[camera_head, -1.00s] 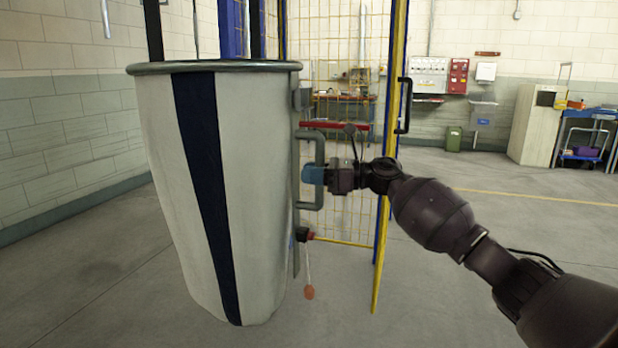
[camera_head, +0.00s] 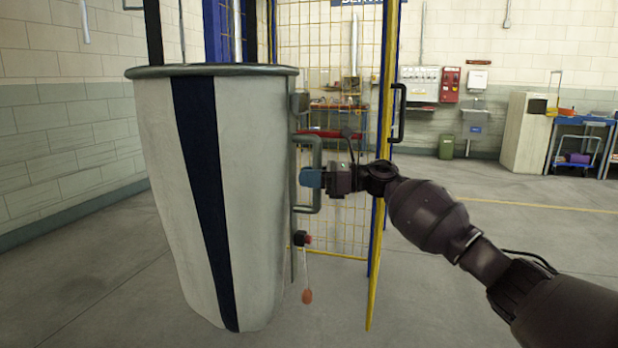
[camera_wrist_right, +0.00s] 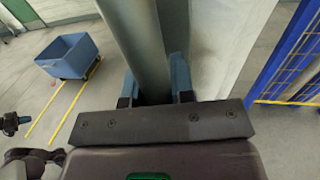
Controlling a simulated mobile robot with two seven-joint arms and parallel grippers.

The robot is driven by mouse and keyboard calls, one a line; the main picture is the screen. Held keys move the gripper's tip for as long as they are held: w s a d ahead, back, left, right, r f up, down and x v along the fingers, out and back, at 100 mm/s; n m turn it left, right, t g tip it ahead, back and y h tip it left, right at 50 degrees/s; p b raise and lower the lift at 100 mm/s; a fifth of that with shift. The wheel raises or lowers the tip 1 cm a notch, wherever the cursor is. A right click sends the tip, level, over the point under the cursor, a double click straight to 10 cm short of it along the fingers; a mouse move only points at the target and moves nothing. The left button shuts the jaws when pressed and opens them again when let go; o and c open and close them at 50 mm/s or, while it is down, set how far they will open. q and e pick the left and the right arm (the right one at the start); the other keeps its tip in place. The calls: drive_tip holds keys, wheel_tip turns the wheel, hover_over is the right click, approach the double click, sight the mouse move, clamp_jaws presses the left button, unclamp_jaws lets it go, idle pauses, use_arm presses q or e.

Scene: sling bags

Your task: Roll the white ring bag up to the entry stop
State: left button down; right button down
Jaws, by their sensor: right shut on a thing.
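The white ring bag (camera_head: 250,190) stands upright at the left of the head view, with a dark blue stripe and a grey-green ring round its top. A grey handle (camera_head: 318,150) sticks out from its right side. My right gripper (camera_head: 310,178) is shut on the handle's upright bar. In the right wrist view its blue fingertips (camera_wrist_right: 161,85) lie on both sides of the grey bar (camera_wrist_right: 144,40). A red and black knob (camera_head: 302,238) with an orange tag (camera_head: 307,296) hangs below the handle. I cannot make out the entry stop.
A yellow mesh gate (camera_head: 345,110) with blue and yellow posts stands right behind the bag and gripper. A blue cart (camera_wrist_right: 68,56) is on the floor in the wrist view. Open floor (camera_head: 490,220) lies to the right. A block wall (camera_head: 60,140) is at the left.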

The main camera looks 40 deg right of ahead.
use_arm(q)
drive_tip(key=shift+s, duration=0.1)
drive_tip(key=shift+s, duration=0.25)
use_arm(e)
drive_tip(key=c, duration=1)
unclamp_jaws()
drive_tip(key=shift+o, duration=0.2)
drive_tip(key=shift+s+d, duration=0.2)
drive_tip(key=shift+d, duration=0.05)
use_arm(q)
drive_tip(key=shift+s+a+n+p, duration=0.2)
drive_tip(key=shift+n+p, duration=0.1)
drive_tip(key=shift+p, duration=0.4)
use_arm(e)
drive_tip(key=v, duration=1)
use_arm(q)
drive_tip(key=shift+w+r, duration=0.1)
drive_tip(key=shift+w, duration=0.1)
